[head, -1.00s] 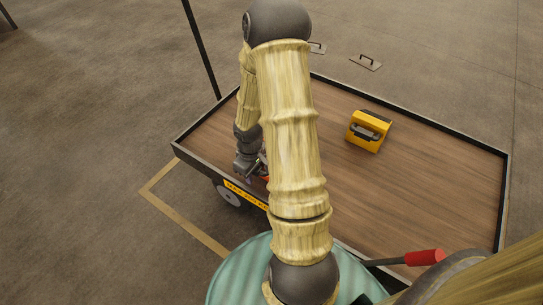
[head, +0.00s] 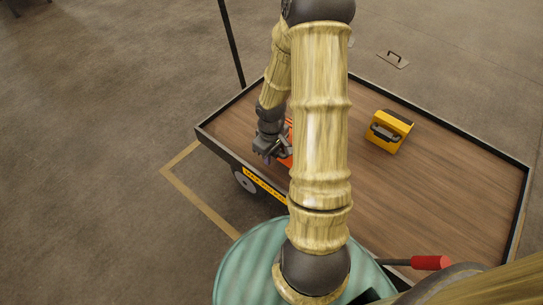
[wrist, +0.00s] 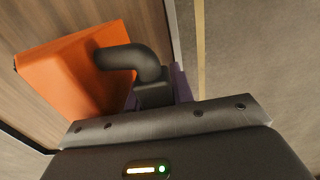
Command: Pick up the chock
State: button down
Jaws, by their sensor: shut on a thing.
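The chock is an orange block (wrist: 70,72) with a thick, bent black handle (wrist: 132,58), seen at the upper left of the wrist view. In the head view only a sliver of its orange side (head: 290,143) shows, because my arm covers the rest. My gripper (head: 268,156) is over the near left part of the cart deck. In the wrist view my gripper (wrist: 158,92) is shut on the handle, with purple finger parts beside it. I cannot tell whether the chock's underside touches the deck.
The cart's wooden deck (head: 430,190) has a low dark rim. A yellow box (head: 389,131) with a dark handle stands towards its far side. A dark post (head: 231,42) rises at the left. A red-gripped lever (head: 430,262) is at lower right. Much of the deck is clear.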

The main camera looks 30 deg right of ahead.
notch_tip(320, 180, up, 5)
jog(key=shift+r+p, duration=0.1)
jog(key=shift+p, duration=1)
jog(key=shift+w, duration=0.1)
